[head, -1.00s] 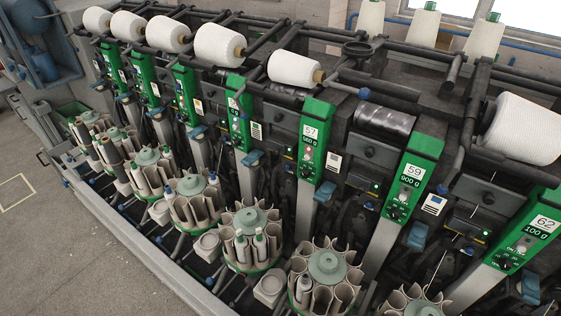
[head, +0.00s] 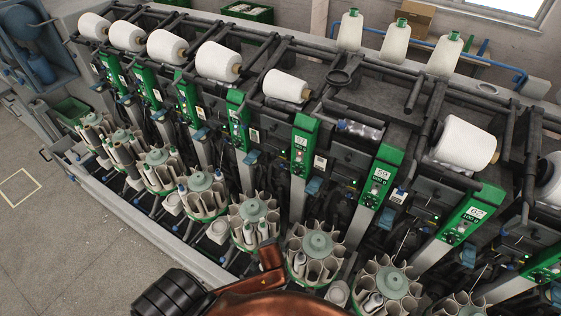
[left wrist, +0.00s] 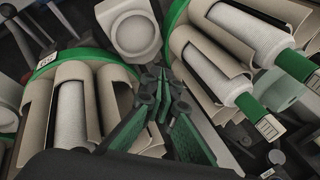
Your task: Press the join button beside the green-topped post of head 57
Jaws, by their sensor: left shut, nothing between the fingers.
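The green-topped post of head 57 (head: 304,128) stands mid-row in the head view, its white number label (head: 299,141) near the top. Below the label are small controls (head: 298,160); which one is the join button is too small to tell. My left arm's copper link enters at the bottom of the head view, below and in front of the post, and its fingertips are not distinguishable there. In the left wrist view my left gripper (left wrist: 161,78) is shut and empty, its green-padded fingers converging among bobbin pockets. The post is not identifiable in that view. My right gripper is not in view.
Round bobbin magazines (head: 315,245) stand in front of the posts, close to my left arm. The post of head 59 (head: 380,175) is to the right. In the left wrist view, pockets with white bobbins (left wrist: 68,110) flank the fingers. Open floor (head: 60,240) lies at left.

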